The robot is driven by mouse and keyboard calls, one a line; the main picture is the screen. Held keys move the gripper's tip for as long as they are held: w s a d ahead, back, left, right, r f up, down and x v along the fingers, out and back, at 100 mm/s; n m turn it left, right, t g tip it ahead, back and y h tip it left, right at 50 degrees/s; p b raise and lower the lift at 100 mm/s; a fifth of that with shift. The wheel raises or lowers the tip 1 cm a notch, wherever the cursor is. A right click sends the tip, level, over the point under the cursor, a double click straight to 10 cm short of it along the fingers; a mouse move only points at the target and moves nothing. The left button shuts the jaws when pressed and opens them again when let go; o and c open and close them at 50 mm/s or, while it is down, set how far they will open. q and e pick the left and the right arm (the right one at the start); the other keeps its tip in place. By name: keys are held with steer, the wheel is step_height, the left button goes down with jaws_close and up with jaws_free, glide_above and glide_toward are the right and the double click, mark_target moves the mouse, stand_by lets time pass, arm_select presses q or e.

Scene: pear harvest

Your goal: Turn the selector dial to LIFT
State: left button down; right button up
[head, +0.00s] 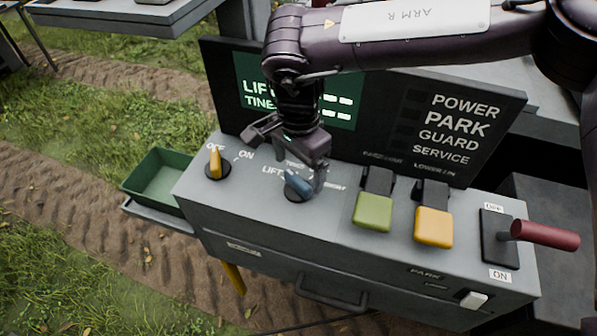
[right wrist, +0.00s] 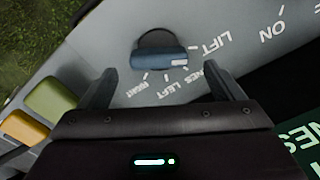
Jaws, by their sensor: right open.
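The selector dial (head: 297,186) is a blue-grey bar knob on the grey console top. It also shows in the right wrist view (right wrist: 158,58). Labels LIFT, TINES, LEFT and RIGHT fan around it. Its end with a small white mark faces the LIFT and TINES side; I cannot tell exactly which label it points at. My right gripper (head: 286,162) is open above and just behind the dial. In the right wrist view the dial lies ahead of the two spread fingers (right wrist: 160,90), apart from them, with nothing between the fingertips. My left gripper is out of view.
A yellow OFF/ON knob (head: 215,163) is left of the dial. A green cover (head: 373,213), an orange cover (head: 434,227) and a red-handled lever (head: 544,234) are to its right. A dark display panel (head: 470,130) stands behind, partly hidden by my arm. A green tray (head: 160,178) is at left.

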mark_target(298, 178)
step_height(298, 178, up, 6)
steer(key=shift+f+b, duration=0.25)
steer(key=shift+b, duration=0.15)
steer(key=shift+s+f, duration=0.1)
